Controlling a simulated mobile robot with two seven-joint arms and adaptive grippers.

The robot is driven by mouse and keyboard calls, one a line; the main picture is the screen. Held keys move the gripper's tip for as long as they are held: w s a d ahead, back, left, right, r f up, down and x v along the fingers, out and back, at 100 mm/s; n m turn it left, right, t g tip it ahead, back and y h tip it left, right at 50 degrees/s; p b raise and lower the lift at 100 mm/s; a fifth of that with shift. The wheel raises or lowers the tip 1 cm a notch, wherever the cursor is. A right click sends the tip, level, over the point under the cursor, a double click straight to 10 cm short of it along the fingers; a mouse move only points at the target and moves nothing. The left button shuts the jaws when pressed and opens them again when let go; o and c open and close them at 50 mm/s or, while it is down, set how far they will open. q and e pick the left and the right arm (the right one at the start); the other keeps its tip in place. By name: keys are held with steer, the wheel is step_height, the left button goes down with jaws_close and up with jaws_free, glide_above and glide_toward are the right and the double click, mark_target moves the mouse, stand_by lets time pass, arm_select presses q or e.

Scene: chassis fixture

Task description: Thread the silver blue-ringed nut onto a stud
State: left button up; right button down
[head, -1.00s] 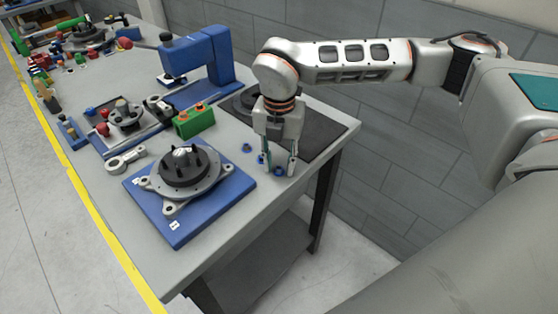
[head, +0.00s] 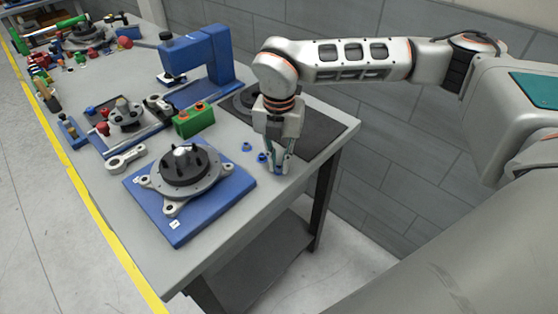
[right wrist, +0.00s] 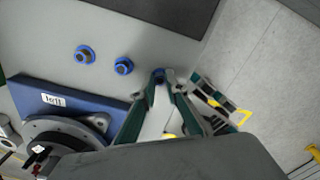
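My right gripper (head: 276,170) points down at the table near its right edge. Its fingers have come together around a blue-ringed nut (right wrist: 158,74), mostly hidden between the fingertips; it appears still at table height. Two more blue-ringed nuts lie on the bare table beside the gripper, one (head: 246,147) farther off and one (head: 262,158) close by; the right wrist view shows them too (right wrist: 85,54) (right wrist: 124,66). The round hub with upright dark studs (head: 186,166) sits on a blue base plate (head: 224,197), left of the gripper. My left gripper is out of view.
A green block (head: 194,120) with orange tops and a blue press-like stand (head: 216,58) are behind the hub. A grey link (head: 125,157) lies left of it. A dark mat (head: 318,128) lies behind the gripper. The table's right edge is close to the gripper.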

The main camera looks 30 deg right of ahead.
steer(key=shift+r, duration=0.1)
steer(key=shift+r+p, duration=0.85)
steer(key=shift+r, duration=0.35)
